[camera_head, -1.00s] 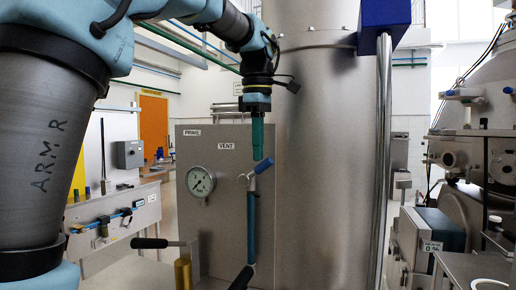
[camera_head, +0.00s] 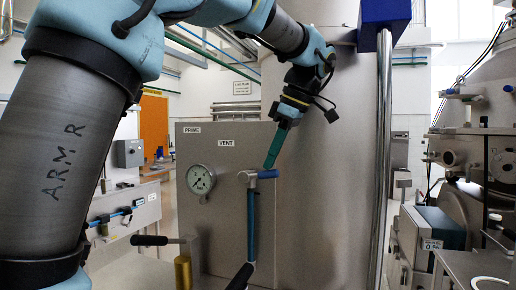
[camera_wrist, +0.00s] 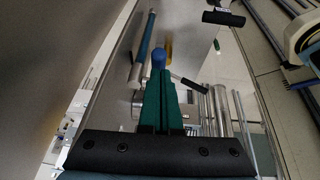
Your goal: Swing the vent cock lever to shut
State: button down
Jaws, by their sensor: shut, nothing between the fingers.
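The vent cock lever, with its blue grip (camera_head: 267,174), is below the VENT label (camera_head: 226,143) on the grey panel. My gripper (camera_head: 268,166) has shut, empty green fingers slanting down to the lever's grip. The tips look to be touching the grip or just above it; I cannot tell which. In the wrist view the blue grip (camera_wrist: 158,57) shows just beyond the fingertips (camera_wrist: 160,75), which hide part of it.
A pressure gauge (camera_head: 201,179) sits left of the lever. A black-handled lever (camera_head: 149,240) on a brass post stands lower left, and another black handle (camera_head: 240,277) is at the hose's foot. The large steel column (camera_head: 325,200) stands close on the right.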

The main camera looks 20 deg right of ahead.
jog(key=shift+s+d+f+b, duration=0.25)
jog(key=shift+d+f+b, duration=0.1)
jog(key=shift+f, duration=0.3)
jog(key=shift+s+f, duration=0.1)
jog(key=v, duration=0.7)
jog(key=shift+r, duration=0.4)
